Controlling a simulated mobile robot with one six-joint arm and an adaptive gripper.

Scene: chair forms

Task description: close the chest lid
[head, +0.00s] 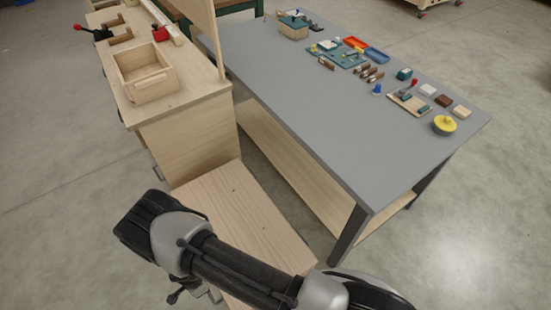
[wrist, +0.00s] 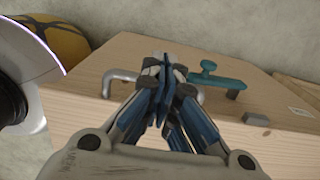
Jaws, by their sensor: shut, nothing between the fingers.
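A light wooden chest-like box (wrist: 82,92) fills much of the wrist view, with a curved metal handle (wrist: 120,78) and a teal latch-like fitting (wrist: 215,78) on its face. My gripper (wrist: 165,68) is shut and empty in front of this face, between the handle and the teal fitting. Its fingers hide part of the face, and I cannot tell whether they touch it. In the head view a long wooden panel (head: 235,212) lies beyond my arm, which covers its near part. I cannot tell whether this panel is the lid, or how far any lid is open.
A wooden workbench (head: 185,130) with an open wooden tray (head: 147,92) stands behind the panel. A grey table (head: 290,95) with several small items is at the right. Open concrete floor (head: 60,220) lies to the left. A yellow-brown rounded thing (wrist: 55,35) shows in the wrist view.

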